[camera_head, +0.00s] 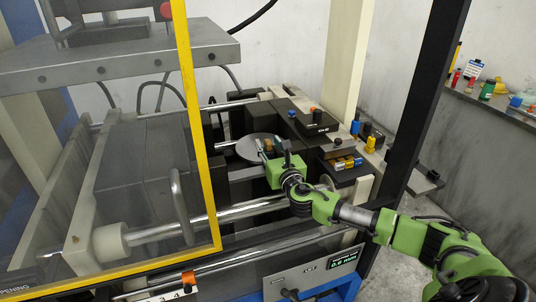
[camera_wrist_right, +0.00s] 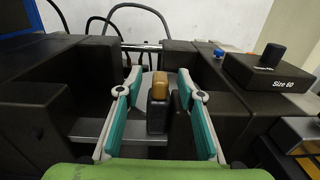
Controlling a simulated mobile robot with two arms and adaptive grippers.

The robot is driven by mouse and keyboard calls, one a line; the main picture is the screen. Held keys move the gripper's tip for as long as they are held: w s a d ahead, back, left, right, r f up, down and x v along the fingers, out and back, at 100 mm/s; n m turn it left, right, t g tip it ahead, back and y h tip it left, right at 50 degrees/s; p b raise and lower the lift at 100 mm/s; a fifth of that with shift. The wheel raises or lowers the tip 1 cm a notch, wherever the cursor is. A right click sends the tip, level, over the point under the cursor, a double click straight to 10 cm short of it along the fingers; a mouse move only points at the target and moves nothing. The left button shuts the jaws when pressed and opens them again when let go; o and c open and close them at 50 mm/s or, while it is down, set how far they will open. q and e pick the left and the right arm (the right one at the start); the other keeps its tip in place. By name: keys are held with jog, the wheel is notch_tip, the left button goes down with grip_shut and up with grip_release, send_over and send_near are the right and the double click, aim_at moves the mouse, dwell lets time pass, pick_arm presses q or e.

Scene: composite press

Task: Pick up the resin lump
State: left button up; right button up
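The resin lump looks to be the amber-brown piece (camera_wrist_right: 160,85) in the middle of the right wrist view, on top of a dark upright block (camera_wrist_right: 158,115). In the head view the brown piece (camera_head: 268,145) shows over a round grey plate (camera_head: 247,147) inside the press. My right gripper (camera_head: 272,153) reaches in from the right. In the right wrist view its teal-padded fingers (camera_wrist_right: 160,78) are apart, one on each side of the brown piece, with gaps on both sides. My left gripper is not in view.
A yellow-framed clear guard (camera_head: 195,120) stands at the left. A dark block marked "Size 60" (camera_wrist_right: 272,75) is right of the fingers. Dark press walls flank the gripper. A shelf with small bottles (camera_head: 487,90) is at far right.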

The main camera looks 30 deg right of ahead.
jog(key=shift+x, duration=0.8)
grip_shut()
